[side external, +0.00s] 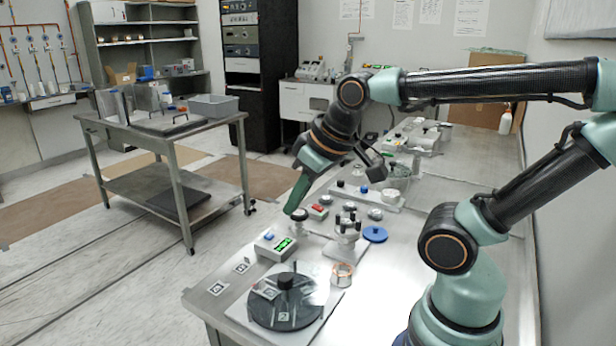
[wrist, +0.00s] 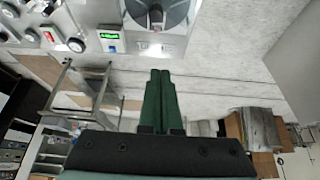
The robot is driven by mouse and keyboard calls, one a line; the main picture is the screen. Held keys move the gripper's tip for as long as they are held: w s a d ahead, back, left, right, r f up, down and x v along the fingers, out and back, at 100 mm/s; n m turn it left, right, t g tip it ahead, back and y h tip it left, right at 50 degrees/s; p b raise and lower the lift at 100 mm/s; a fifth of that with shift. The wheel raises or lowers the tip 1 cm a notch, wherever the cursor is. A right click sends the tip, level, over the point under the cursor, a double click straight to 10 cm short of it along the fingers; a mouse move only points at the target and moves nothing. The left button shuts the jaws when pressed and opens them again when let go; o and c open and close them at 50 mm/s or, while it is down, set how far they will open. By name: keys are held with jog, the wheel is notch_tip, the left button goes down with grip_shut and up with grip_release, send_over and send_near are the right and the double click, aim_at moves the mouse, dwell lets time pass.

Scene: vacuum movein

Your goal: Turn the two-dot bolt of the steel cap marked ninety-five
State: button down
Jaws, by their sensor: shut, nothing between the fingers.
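My gripper (side external: 290,210) has green fingers pressed together, pointing down over the left edge of the steel bench. In the wrist view the shut fingertips (wrist: 160,73) have nothing between them. I cannot read a ninety-five or make out a two-dot bolt in either view. A steel piece with several dark-topped posts (side external: 347,222) stands on a pale plate right of my gripper. Small round metal pieces (side external: 375,213) sit behind it. A dark-topped round piece (side external: 299,214) is close to my fingertips in the side view; I cannot tell if they touch.
A box with a lit green display (side external: 275,245) and a black disc with a knob (side external: 284,310) are at the front. A copper-coloured ring (side external: 342,274), blue disc (side external: 375,234) and red-topped piece (side external: 317,211) lie nearby. A grey cart (side external: 165,130) stands left, across open floor.

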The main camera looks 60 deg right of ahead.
dwell(0.4)
jog(key=c, duration=0.8)
grip_release()
jog(key=shift+w+d, duration=0.1)
jog(key=shift+d, duration=0.05)
jog(key=shift+c, duration=0.2)
jog(key=n+g, duration=0.6)
jog(key=n, duration=0.9)
send_over(353, 213)
notch_tip(353, 213, down, 5)
notch_tip(353, 213, down, 12)
jog(key=shift+d+r, duration=0.1)
grip_shut()
